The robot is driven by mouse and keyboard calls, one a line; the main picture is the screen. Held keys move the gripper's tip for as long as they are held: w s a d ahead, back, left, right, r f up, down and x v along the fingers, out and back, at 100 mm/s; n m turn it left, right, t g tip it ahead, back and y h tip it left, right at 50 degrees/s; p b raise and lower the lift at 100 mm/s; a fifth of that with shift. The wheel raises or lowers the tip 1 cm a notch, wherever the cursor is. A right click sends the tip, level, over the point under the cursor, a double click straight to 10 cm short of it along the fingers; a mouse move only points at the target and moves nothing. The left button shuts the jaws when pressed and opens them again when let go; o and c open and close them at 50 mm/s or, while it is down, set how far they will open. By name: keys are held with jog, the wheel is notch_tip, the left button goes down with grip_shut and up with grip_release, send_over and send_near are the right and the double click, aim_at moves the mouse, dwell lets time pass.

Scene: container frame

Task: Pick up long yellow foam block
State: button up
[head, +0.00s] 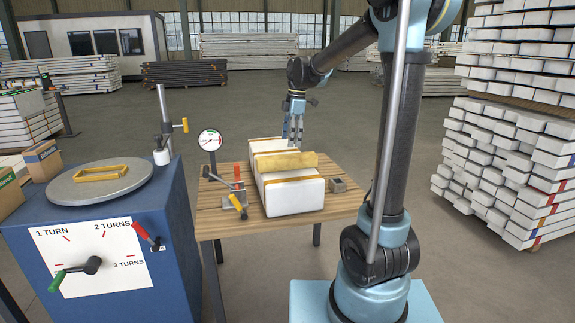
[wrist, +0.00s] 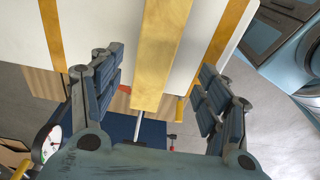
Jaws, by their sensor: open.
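The long yellow foam block (head: 286,160) lies across the top of a white block with orange straps (head: 293,192) on the wooden table. In the wrist view the yellow foam block (wrist: 160,55) runs away from me, between the two fingers in the picture. My gripper (head: 295,128) is above the block's back edge in the head view, pointing down. In the wrist view my gripper (wrist: 155,100) has its fingers spread wide, with white surface showing on both sides of the block. The fingers do not touch the block there.
The wooden table (head: 235,226) also holds a dial gauge (head: 210,140), a clamp with red and yellow handles (head: 237,198) and a small grey-brown block (head: 338,185). A blue cabinet (head: 180,240) with a round plate (head: 100,181) stands at left. Stacked white beams (head: 515,130) stand at right.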

aim_at(287, 156)
jog(key=f, duration=0.3)
jog(key=shift+a+f, duration=0.15)
jog(key=shift+a, duration=0.05)
jog(key=shift+w+a+f, duration=0.1)
jog(key=shift+a+f, duration=0.1)
jog(key=shift+f, duration=0.65)
jog(key=shift+s+a+f, duration=0.1)
jog(key=shift+a+f, duration=0.1)
jog(key=shift+f, duration=0.65)
jog(key=shift+w+a+f, duration=0.1)
jog(key=shift+a+f, duration=0.1)
jog(key=shift+f, duration=0.65)
jog(key=c, duration=1)
